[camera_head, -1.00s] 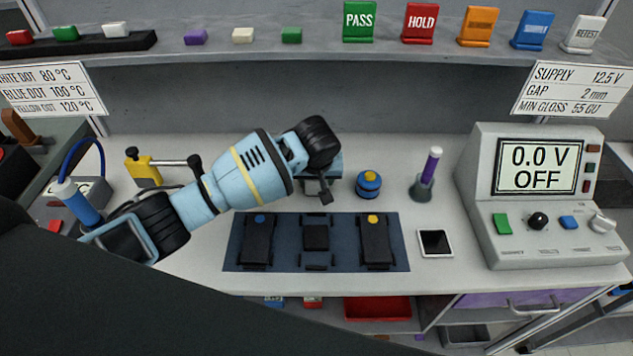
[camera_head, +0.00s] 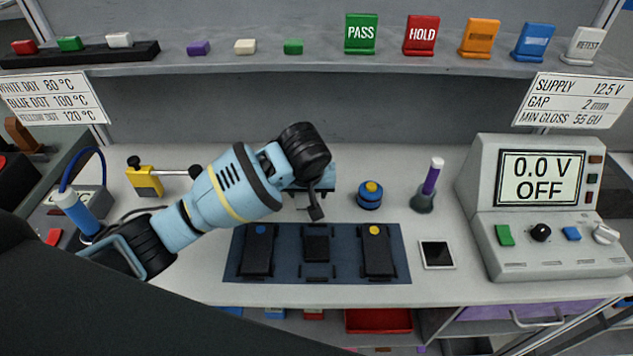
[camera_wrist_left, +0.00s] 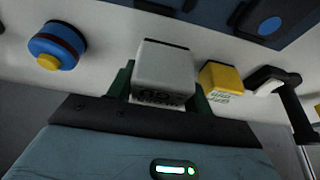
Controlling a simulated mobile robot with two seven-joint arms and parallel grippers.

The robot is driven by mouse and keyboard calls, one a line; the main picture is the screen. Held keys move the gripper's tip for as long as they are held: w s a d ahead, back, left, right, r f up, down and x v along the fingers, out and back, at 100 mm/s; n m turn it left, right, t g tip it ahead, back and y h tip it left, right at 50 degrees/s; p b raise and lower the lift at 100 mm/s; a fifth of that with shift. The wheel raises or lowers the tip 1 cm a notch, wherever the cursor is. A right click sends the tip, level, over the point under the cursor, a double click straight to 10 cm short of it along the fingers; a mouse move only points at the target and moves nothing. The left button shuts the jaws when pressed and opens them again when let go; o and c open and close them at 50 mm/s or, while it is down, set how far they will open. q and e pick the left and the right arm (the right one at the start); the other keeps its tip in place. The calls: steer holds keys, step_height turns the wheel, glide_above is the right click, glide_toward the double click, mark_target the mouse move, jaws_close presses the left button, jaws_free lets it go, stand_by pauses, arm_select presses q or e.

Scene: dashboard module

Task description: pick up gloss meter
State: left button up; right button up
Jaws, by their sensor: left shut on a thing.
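The gloss meter appears to be the grey block (camera_wrist_left: 165,72) in the left wrist view, with dark lettering on its near face. My left gripper (camera_wrist_left: 163,85) is shut on it, with a green finger on each side. In the head view my left gripper (camera_head: 315,190) is over the back of the bench, behind the dark blue mat. There the arm and hand hide most of the block. I cannot tell whether the block is clear of the bench. My right gripper is not in view.
A blue puck with a yellow knob (camera_head: 370,194) stands right of the gripper, with a purple-tipped holder (camera_head: 427,185) beyond. The dark blue mat (camera_head: 286,270) lies in front. A yellow block (camera_wrist_left: 222,78) is close beside the grey block. The display console (camera_head: 540,210) stands at right.

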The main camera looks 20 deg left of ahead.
arm_select(q)
steer(key=s, duration=0.3)
steer(key=s+a, duration=0.1)
steer(key=s, duration=0.3)
steer(key=s+a+r, duration=0.1)
steer(key=s, duration=0.3)
steer(key=shift+a+r, duration=0.1)
steer(key=shift+s, duration=0.1)
